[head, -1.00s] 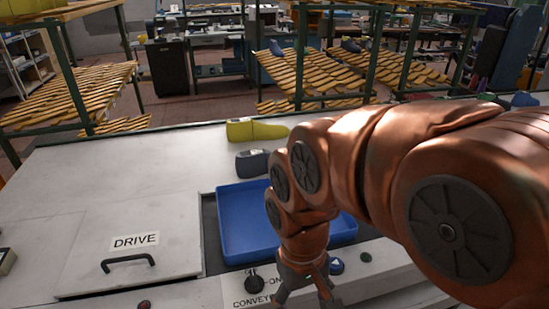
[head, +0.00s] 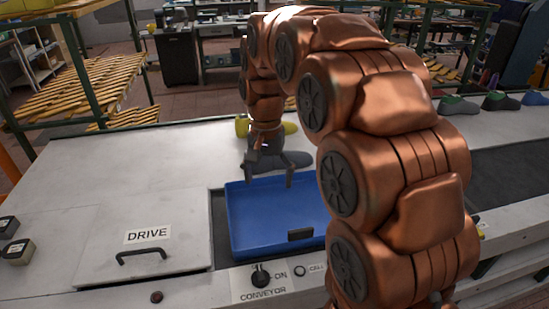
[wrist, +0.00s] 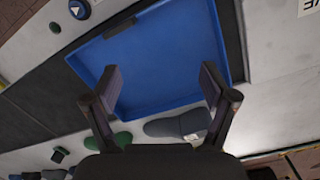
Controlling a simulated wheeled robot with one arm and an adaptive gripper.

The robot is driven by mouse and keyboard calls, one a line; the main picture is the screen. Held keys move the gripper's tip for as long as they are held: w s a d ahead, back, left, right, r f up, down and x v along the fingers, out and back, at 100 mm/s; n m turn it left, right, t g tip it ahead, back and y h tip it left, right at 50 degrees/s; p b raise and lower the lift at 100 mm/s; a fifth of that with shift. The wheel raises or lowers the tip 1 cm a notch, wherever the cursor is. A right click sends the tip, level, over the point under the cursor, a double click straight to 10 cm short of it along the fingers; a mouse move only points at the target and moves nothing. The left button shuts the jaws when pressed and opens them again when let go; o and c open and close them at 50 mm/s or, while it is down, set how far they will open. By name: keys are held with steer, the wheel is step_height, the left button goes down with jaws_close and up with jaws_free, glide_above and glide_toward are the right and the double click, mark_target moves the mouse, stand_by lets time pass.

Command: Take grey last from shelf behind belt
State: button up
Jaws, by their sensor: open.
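The grey last (head: 298,159) lies on the pale shelf behind the belt, just past the far rim of the blue tray; my gripper hides part of it in the head view. My gripper (head: 269,184) is open and empty, pointing down above the tray's far edge, in front of the last. In the wrist view its fingers (wrist: 160,80) stand wide apart over the tray.
A yellow last (head: 290,128) lies behind the grey one, partly hidden by my arm. The blue tray (head: 240,218) is empty on the belt. Several lasts, such as a green and grey one (head: 457,106), stand farther right on the shelf. The drive cover (head: 100,215) lies left.

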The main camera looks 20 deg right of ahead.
steer(key=w+d+m+p, duration=0.2)
steer(key=w+d+m, duration=0.1)
steer(key=w, duration=0.6)
steer(key=w+d+m+p, duration=0.1)
steer(key=w+d+m, duration=0.1)
steer(key=w, duration=0.7)
steer(key=w+d+f+m+p, duration=0.1)
steer(key=w+d+f+m, duration=0.1)
steer(key=w, duration=0.1)
steer(key=w+d+f+m+p, duration=0.1)
steer(key=w+d+f+m, duration=0.1)
steer(key=w, duration=0.2)
steer(key=w+d+f+m+t+p, duration=0.1)
steer(key=w+d+f+m, duration=0.1)
steer(key=w, duration=0.1)
steer(key=shift+w+d+f+p, duration=0.2)
steer(key=shift+d+f+p, duration=0.05)
steer(key=shift+f+p, duration=0.15)
steer(key=shift+w+d+f+m, duration=0.5)
steer(key=shift+f+m, duration=0.1)
steer(key=shift+f, duration=0.15)
steer(key=f+b, duration=0.2)
steer(key=f, duration=0.1)
steer(key=f+b, duration=0.2)
steer(key=b, duration=0.1)
steer(key=shift+s+d+f+b, duration=0.1)
steer(key=shift+s+f+b, duration=0.1)
steer(key=shift+f+b, duration=0.15)
steer(key=shift+f+p, duration=0.45)
steer(key=shift+f, duration=0.6)
